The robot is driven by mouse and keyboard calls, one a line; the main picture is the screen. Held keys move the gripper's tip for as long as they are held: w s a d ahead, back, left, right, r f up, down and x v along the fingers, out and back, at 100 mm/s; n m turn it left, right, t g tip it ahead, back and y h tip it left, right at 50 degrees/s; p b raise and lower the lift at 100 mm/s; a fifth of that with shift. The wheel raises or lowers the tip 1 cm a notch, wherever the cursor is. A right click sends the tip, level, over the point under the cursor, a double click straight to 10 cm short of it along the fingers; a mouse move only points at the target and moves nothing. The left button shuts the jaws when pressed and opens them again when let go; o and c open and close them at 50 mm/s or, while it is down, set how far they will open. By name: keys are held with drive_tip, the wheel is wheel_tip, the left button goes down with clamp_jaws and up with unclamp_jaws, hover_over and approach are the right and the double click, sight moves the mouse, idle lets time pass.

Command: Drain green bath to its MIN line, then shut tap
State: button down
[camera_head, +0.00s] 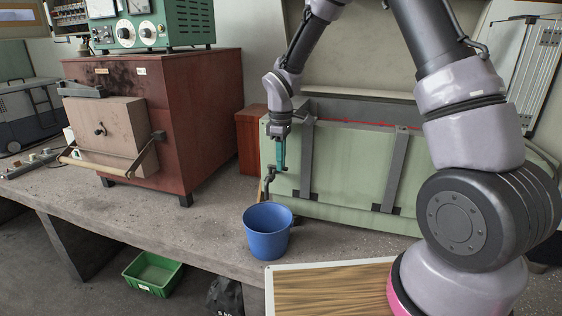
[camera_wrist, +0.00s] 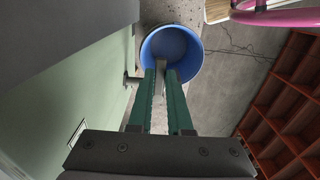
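The green bath (camera_head: 345,170) is a long pale-green tank on the bench, with dark straps down its front. A red line shows along its top; I cannot make out a MIN mark or the water level. A small dark tap (camera_head: 269,174) sticks out at its left end; its lever position is unclear. The blue bucket (camera_head: 267,236) stands in front of and below the tap. My gripper (camera_head: 280,165) points down just above the tap, its green fingers apart. In the wrist view the fingertips (camera_wrist: 160,72) overlap the bucket (camera_wrist: 185,48), with a small grey piece between them.
A wooden-topped board (camera_head: 325,290) lies to the right of the bucket. A red-brown furnace cabinet (camera_head: 210,110) with a front handle stands at the left. A green crate (camera_head: 153,273) is on the floor below. Bare bench (camera_head: 175,220) lies left of the bucket.

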idle(0.3)
drive_tip(key=shift+s+a+m, duration=0.25)
drive_tip(key=shift+s+m, duration=0.05)
drive_tip(key=shift+m, duration=1.05)
drive_tip(key=shift+s+a+m, duration=0.3)
drive_tip(key=shift+m, duration=1)
drive_tip(key=shift+s+a+m, duration=0.25)
drive_tip(key=shift+s+m, duration=0.05)
drive_tip(key=shift+m, duration=1.05)
drive_tip(key=c, duration=0.8)
unclamp_jaws()
drive_tip(key=shift+c, duration=0.2)
